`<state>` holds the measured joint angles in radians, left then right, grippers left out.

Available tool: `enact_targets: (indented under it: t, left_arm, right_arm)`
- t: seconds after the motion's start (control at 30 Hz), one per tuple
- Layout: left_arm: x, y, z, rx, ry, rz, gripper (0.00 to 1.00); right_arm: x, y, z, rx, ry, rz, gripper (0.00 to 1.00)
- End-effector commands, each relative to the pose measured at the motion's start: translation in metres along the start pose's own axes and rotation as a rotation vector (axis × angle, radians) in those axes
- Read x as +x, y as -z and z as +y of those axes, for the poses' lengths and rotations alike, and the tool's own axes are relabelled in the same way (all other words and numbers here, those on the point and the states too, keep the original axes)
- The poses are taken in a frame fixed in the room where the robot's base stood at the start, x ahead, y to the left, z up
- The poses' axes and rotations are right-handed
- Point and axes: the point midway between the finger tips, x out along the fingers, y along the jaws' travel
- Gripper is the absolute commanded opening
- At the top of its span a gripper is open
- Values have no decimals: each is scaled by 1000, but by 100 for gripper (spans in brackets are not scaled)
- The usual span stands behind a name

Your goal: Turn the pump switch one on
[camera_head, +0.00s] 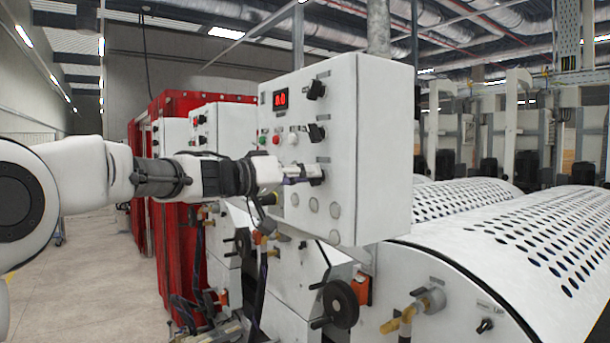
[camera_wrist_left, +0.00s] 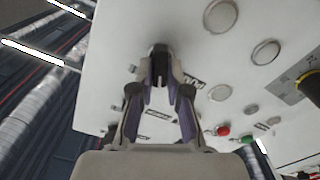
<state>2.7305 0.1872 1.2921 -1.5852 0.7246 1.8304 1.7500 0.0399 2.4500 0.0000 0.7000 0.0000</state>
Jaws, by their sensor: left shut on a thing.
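A white control box (camera_head: 384,150) carries a column of black rotary switches at the right of its front face: a top one (camera_head: 316,90), a middle one (camera_head: 316,132) and a lowest one (camera_head: 319,175). I cannot read which label names pump switch one. My left gripper (camera_head: 304,174) reaches in from the left and is shut on the lowest switch. In the left wrist view, the two fingers (camera_wrist_left: 160,78) close around this black switch (camera_wrist_left: 158,62), which partly hides between them. My right gripper is not in view.
Round grey discs (camera_head: 314,205) lie under the gripper. A black handwheel (camera_head: 341,303) and a perforated white roller cover (camera_head: 540,230) stand below and right.

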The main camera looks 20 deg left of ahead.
Motion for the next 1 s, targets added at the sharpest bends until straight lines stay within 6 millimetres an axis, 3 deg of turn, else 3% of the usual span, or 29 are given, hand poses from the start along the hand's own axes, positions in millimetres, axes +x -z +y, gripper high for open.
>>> enact_targets:
  t: [0.27,1.0]
  left_arm:
    - [1,-3,0,167,0,-5,0]
    - [1,-6,2,825,-1,-8,0]
  right_arm:
    - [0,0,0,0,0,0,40]
    - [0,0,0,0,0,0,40]
